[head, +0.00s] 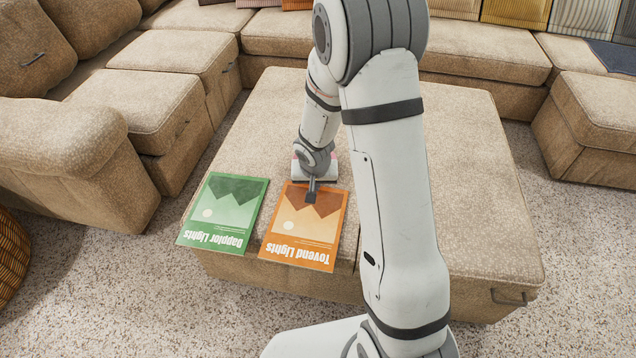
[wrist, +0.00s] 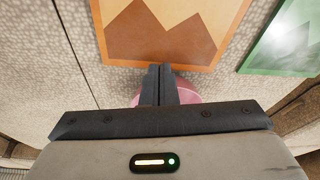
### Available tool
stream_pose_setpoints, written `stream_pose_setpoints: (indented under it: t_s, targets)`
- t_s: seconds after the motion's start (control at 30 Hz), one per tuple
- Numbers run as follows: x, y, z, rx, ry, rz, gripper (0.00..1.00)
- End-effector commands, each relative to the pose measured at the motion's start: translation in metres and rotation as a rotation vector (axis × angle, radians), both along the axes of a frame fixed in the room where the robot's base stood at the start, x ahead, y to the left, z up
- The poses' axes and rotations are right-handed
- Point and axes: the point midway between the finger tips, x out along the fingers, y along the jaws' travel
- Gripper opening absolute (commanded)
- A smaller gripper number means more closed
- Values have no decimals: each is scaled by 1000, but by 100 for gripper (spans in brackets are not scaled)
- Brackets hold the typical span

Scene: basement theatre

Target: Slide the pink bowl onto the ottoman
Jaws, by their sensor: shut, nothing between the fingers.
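The beige ottoman (head: 470,190) fills the middle of the head view. The pink bowl (wrist: 188,93) shows only in part in the wrist view, behind and beside my gripper fingers; most of it is hidden by my gripper. In the head view just a small pink sliver shows at the wrist, over the ottoman top. My gripper (head: 311,198) is shut and empty, low over the ottoman by the far edge of an orange poster. Its closed fingers (wrist: 160,70) also show in the wrist view, pointing toward that poster. I cannot tell whether they touch the bowl.
The orange poster (head: 305,228) and a green poster (head: 225,213) lie at the ottoman's near left edge. A sectional sofa (head: 180,55) runs along the left and back. A wicker basket (head: 8,260) stands far left. The ottoman's right half is largely clear, partly behind my arm.

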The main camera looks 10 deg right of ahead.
Motion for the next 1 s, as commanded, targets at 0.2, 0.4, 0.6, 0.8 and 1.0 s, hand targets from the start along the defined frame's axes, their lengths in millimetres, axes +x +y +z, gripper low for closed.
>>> stream_pose_setpoints:
  t_s: [0.2, 0.4, 0.6, 0.8, 1.0]
  targets:
    - [14, -4, -53, 0, 1, -1, 0]
    - [38, -9, -48, 1, 0, -3, 0]
    - [52, -12, -50, 1, 0, -2, 0]
    - [54, -13, -51, 1, 1, -2, 0]
    - [55, -12, -51, 0, 0, -1, 0]
